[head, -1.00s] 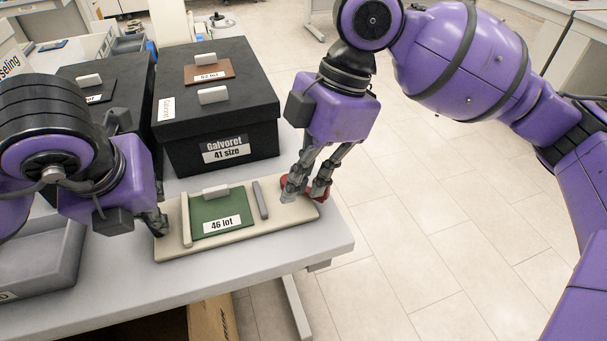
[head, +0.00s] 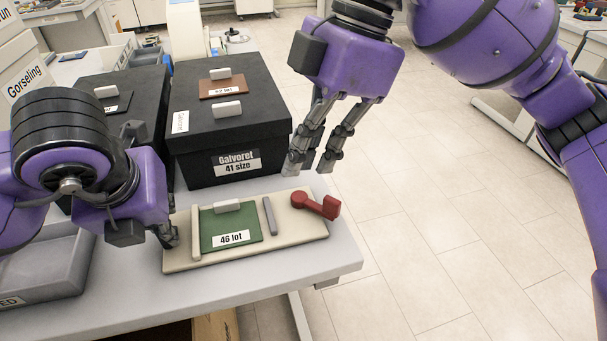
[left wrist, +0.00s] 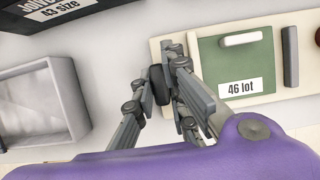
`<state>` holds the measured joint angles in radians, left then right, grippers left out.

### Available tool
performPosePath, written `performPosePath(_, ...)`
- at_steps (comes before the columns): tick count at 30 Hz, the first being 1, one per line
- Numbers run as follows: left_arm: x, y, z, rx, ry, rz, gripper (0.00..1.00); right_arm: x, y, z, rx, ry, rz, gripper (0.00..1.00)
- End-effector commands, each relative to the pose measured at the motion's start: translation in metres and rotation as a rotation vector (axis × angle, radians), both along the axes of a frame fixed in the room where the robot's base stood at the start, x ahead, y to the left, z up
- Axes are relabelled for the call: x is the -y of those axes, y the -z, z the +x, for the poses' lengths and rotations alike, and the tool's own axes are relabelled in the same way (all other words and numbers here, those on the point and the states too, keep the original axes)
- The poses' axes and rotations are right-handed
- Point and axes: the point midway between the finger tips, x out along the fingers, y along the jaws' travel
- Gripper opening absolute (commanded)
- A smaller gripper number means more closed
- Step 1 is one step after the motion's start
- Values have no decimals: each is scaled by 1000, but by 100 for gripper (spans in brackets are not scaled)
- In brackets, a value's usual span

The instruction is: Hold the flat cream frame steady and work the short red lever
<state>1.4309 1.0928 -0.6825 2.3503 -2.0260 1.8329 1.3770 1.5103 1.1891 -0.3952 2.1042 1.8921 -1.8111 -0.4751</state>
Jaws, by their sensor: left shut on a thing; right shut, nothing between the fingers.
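The flat cream frame (head: 283,246) lies on the grey table, with a green plate (head: 232,222) marked "46 lot" on it. My left gripper (head: 168,236) is shut on the frame's left end; its fingers also show at that edge in the left wrist view (left wrist: 168,88). The short red lever (head: 318,206) sits at the frame's right end, its handle pointing right past the frame's edge. My right gripper (head: 311,167) is empty and shut, above and behind the lever, clear of it.
A black box (head: 190,150) marked "Galvoret 41 size" stands right behind the frame, with another dark box to its left. A grey tray (head: 75,284) lies at the left, also seen in the left wrist view (left wrist: 75,105). Open floor is at the right.

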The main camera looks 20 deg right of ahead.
Motion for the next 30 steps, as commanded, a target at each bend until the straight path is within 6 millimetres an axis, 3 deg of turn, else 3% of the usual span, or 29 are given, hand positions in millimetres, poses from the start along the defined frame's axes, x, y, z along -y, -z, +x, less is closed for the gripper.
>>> performPosePath(9,0,0,0,-1,0,0,0,1,-4,1,-1,-1,0,0)
performPosePath(10,0,0,0,-1,0,0,13,1,-4,1,-1,-1,0,0)
performPosePath(15,0,0,0,-1,0,0,34,1,-4,1,-1,0,0,0)
performPosePath(25,0,-2,-1,1,0,0,34,1,-4,1,-1,0,0,0)
performPosePath(30,1,-22,-7,5,0,-2,34,1,-4,1,-1,0,0,0)
